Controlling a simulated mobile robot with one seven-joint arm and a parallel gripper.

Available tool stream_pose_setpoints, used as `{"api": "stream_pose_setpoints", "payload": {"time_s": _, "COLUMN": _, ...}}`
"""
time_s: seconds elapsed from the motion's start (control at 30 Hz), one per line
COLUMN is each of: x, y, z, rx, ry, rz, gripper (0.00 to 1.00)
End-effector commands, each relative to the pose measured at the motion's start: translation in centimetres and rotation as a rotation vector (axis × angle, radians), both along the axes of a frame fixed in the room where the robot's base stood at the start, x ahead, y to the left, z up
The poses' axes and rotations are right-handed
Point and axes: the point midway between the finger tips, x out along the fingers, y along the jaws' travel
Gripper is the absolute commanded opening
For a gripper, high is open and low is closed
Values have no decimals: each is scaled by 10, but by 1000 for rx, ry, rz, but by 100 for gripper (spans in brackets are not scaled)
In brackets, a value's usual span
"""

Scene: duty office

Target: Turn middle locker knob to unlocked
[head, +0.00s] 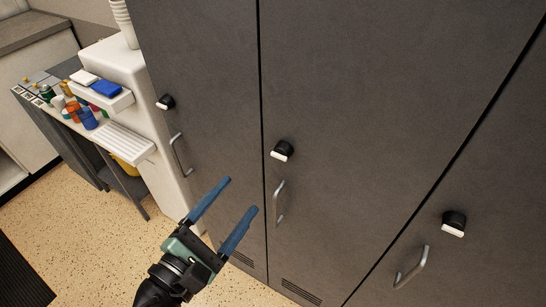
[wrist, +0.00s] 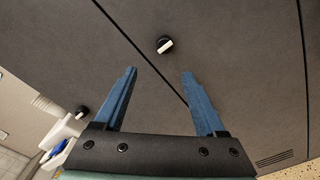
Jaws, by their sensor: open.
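The middle locker (head: 345,110) is a dark grey door with a black round knob (head: 282,151) that has a white grip bar, above a metal handle (head: 279,202). The same knob shows in the wrist view (wrist: 164,45), ahead of and between my fingertips. My gripper (head: 244,196) has two blue fingers, spread open and empty. In the head view it is below and left of the middle knob, apart from it. In the wrist view the white bar lies slightly tilted across the knob.
The left locker has its own knob (head: 165,102) and handle (head: 181,156); the right locker has a knob (head: 454,223) and handle (head: 411,267). A white unit (head: 125,80) and a table with bottles (head: 85,118) stand at left. Speckled floor (head: 90,215) is open there.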

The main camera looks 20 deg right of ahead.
Motion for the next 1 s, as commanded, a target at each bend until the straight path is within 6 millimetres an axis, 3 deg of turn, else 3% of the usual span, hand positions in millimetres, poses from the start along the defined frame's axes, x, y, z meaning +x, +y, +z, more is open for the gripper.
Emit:
{"api": "stream_pose_setpoints", "payload": {"time_s": 0.17, "x": -4, "y": -6, "z": -5, "rx": -85, "ry": 58, "rz": -25, "gripper": 73}}
{"api": "stream_pose_setpoints", "payload": {"time_s": 0.7, "x": 57, "y": -86, "z": -4, "rx": -80, "ry": 54, "rz": -26, "gripper": 73}}
{"api": "stream_pose_setpoints", "payload": {"time_s": 1.0, "x": 72, "y": -102, "z": -5, "rx": -79, "ry": 54, "rz": -22, "gripper": 73}}
